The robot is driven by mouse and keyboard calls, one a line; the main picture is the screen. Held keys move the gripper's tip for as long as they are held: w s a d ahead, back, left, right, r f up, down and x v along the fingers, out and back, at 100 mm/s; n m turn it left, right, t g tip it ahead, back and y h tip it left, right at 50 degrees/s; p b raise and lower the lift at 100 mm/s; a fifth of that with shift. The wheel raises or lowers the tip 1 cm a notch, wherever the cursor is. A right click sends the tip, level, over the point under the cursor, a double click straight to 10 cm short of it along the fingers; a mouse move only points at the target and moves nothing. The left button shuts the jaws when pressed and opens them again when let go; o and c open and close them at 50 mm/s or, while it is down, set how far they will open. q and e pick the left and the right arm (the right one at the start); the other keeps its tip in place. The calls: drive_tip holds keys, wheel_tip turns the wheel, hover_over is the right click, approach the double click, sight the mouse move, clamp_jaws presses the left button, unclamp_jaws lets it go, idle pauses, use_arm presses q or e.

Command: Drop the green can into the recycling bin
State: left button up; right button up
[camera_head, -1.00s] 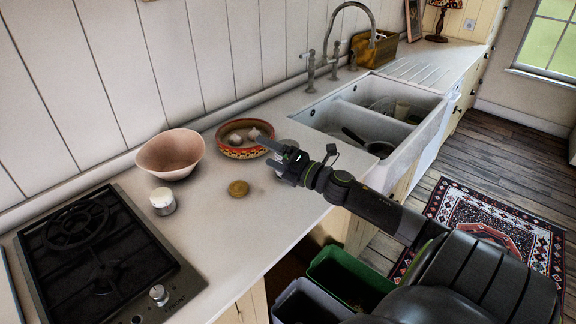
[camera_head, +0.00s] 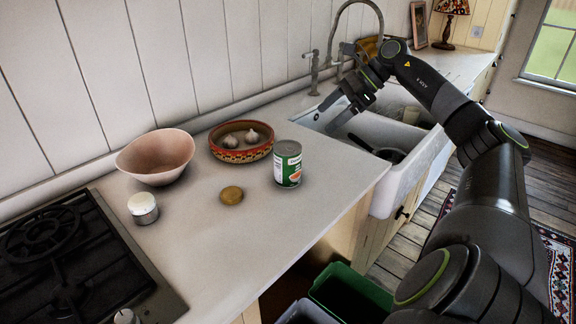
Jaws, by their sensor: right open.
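The green can (camera_head: 288,164) stands upright on the counter, to the right of the patterned bowl. It has a green and white label and a grey metal top. My right gripper (camera_head: 338,118) is open and empty, raised above the sink's near edge, behind and to the right of the can and apart from it. A green bin (camera_head: 330,283) stands on the floor below the counter's front edge, with a grey bin (camera_head: 300,315) beside it, cut by the frame's bottom. I cannot tell from markings which one is for recycling. My left gripper is out of view.
A patterned bowl (camera_head: 239,155) with garlic, a pink bowl (camera_head: 155,157), a small white-lidded jar (camera_head: 143,208) and a brown round item (camera_head: 231,195) sit on the counter (camera_head: 220,250). The stove (camera_head: 75,265) is at left. A tall faucet (camera_head: 338,30) rises behind the sink.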

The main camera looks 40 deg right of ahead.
sight(290, 146)
drive_tip(key=p+x, duration=0.3)
drive_tip(key=x, duration=0.8)
drive_tip(key=shift+w+a, duration=0.1)
drive_tip(key=shift+w+a+f+p, duration=0.2)
drive_tip(key=shift+w+a+p, duration=0.05)
drive_tip(key=shift+p, duration=0.1)
drive_tip(key=p+x, duration=0.2)
drive_tip(key=x, duration=0.2)
drive_tip(key=shift+w, duration=0.1)
drive_tip(key=shift+w+a+f, duration=0.1)
drive_tip(key=shift+a+f, duration=0.05)
drive_tip(key=shift+f, duration=0.05)
drive_tip(key=shift+c, duration=0.2)
drive_tip(key=c, duration=1)
drive_tip(key=shift+c, duration=0.2)
